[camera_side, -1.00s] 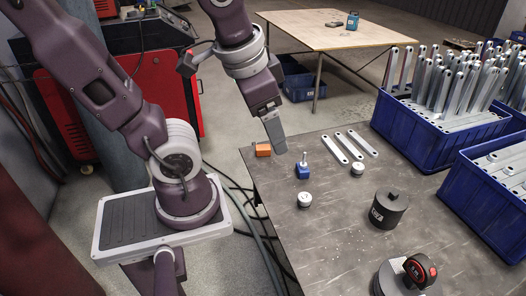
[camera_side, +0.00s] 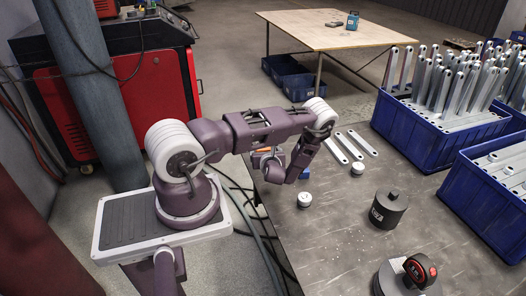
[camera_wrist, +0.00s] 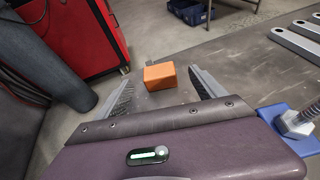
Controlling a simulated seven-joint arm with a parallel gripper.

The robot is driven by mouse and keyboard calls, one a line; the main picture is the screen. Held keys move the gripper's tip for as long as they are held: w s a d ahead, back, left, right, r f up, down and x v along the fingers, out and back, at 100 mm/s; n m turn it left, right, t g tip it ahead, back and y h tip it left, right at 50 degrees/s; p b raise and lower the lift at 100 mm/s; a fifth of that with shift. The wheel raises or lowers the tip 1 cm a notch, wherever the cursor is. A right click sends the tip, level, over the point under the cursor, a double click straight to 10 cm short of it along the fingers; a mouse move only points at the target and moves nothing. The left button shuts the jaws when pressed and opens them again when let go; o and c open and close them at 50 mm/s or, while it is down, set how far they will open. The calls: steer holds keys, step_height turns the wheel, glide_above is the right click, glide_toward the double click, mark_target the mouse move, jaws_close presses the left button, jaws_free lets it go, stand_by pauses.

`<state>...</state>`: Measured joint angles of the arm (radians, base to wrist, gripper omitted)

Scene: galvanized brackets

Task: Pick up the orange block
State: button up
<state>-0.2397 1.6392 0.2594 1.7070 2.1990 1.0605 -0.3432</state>
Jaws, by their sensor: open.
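The orange block (camera_wrist: 160,76) lies at the table edge, ahead of my palm in the wrist view. My gripper (camera_wrist: 163,73) is open, with one finger to the left of the block and one to the right. Gaps show between the block and both fingers, so it is not gripped. In the side view my arm hides most of my gripper, and only a small piece of the orange block (camera_side: 265,149) shows.
A blue holder (camera_wrist: 293,133) with an upright bolt stands close to my gripper's right side. Flat metal brackets (camera_side: 357,143) lie beyond it. A dark cylinder (camera_side: 388,209), a tape measure (camera_side: 419,271) and blue crates (camera_side: 432,128) stand further right.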

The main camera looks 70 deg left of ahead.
mark_target(263, 150)
steer(key=x, duration=0.6)
steer(key=shift+a+f, duration=0.15)
steer(key=shift+a, duration=0.15)
steer(key=c, duration=1.6)
